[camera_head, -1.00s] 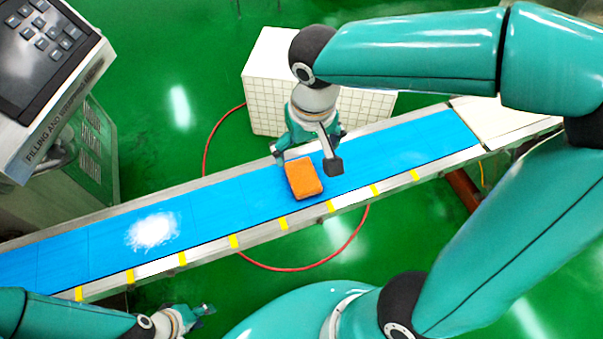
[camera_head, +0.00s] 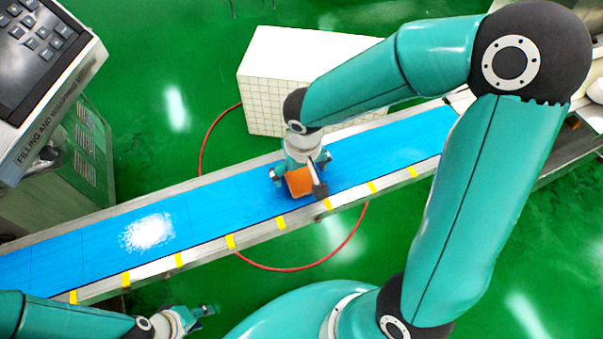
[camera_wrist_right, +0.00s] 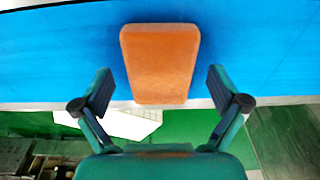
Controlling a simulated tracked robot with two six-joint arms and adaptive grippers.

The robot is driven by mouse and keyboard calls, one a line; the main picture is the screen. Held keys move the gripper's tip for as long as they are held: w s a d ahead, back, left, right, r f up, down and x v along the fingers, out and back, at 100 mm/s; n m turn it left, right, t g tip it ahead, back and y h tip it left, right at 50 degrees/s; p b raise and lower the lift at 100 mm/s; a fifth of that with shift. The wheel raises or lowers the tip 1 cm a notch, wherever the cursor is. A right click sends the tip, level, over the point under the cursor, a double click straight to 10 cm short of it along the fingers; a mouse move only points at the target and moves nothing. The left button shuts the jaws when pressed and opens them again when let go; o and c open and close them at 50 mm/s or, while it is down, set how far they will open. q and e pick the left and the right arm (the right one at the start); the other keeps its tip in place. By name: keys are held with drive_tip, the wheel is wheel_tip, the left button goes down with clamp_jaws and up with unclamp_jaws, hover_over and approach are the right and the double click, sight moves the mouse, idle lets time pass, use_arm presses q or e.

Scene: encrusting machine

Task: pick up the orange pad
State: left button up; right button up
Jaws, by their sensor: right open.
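The orange pad (camera_head: 299,183) lies on the blue conveyor belt (camera_head: 226,205). My right gripper (camera_head: 297,182) is right above the pad in the head view and hides part of it. In the right wrist view the orange pad (camera_wrist_right: 160,62) lies ahead of the open fingers of my right gripper (camera_wrist_right: 160,90), centred between them, with a gap on each side. My left gripper (camera_head: 205,311) is at the bottom left, away from the belt; whether its fingers are open is too small to tell.
A white powder patch (camera_head: 147,231) lies on the belt to the left. A white tiled block (camera_head: 300,75) stands behind the belt. The filling machine (camera_head: 45,110) is at the upper left. A red hose (camera_head: 290,268) lies on the green floor.

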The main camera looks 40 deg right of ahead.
sight(301, 174)
drive_tip(key=c, duration=1)
drive_tip(key=shift+r, duration=0.15)
drive_tip(key=shift+c, duration=0.2)
wheel_tip(301, 174, up, 20)
drive_tip(key=shift+f+p, duration=0.1)
drive_tip(key=shift+p, duration=1.05)
drive_tip(key=shift+o, duration=1.1)
drive_tip(key=c, duration=0.3)
